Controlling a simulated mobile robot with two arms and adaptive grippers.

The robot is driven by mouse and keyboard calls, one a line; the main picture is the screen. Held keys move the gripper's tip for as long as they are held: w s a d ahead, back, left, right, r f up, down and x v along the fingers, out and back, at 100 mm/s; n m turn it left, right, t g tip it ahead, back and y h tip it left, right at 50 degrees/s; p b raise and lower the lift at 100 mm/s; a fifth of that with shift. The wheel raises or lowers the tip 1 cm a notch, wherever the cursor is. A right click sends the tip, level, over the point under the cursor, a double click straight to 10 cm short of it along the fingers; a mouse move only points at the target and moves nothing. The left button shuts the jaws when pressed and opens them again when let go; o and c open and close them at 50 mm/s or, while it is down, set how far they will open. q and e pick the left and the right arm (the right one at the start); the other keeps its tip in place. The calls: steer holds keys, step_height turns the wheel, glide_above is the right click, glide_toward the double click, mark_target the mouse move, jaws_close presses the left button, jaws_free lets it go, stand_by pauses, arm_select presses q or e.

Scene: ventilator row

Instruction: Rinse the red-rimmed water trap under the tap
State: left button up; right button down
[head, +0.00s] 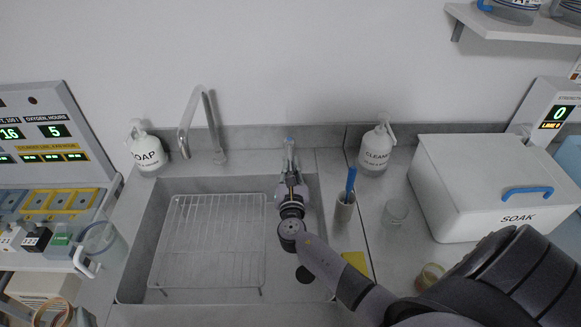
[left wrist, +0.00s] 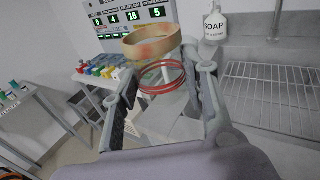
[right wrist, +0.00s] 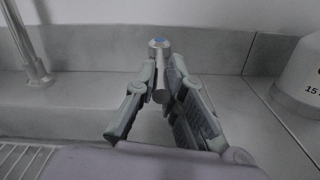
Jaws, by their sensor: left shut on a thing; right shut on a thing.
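The water trap (left wrist: 163,85) is a clear cup with red rings and a tan band above them. My left gripper (left wrist: 168,76) is shut on it. In the head view the trap (head: 52,311) shows at the bottom left corner, outside the sink and partly cut off. The tap (head: 197,120) has its spout over the back left of the sink (head: 130,245); I see no water stream. My right gripper (head: 290,182) is shut on the grey tap lever (right wrist: 159,47) with a blue dot, at the sink's back right edge.
A wire rack (head: 212,240) covers much of the sink. A soap bottle (head: 147,152) stands left of the tap, a cleaning bottle (head: 377,150) right of the lever. A brush holder (head: 344,208), clear cup (head: 396,212) and white soak box (head: 480,190) stand at right.

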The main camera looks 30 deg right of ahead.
steer(key=d+n+y, duration=0.1)
steer(key=s+d+n+t+y+b, duration=0.1)
steer(key=y, duration=0.1)
steer(key=shift+d+t, duration=0.1)
steer(key=shift+t, duration=0.2)
steer(key=c, duration=1.7)
jaws_free()
steer(key=shift+o, duration=0.2)
steer(key=v, duration=1.2)
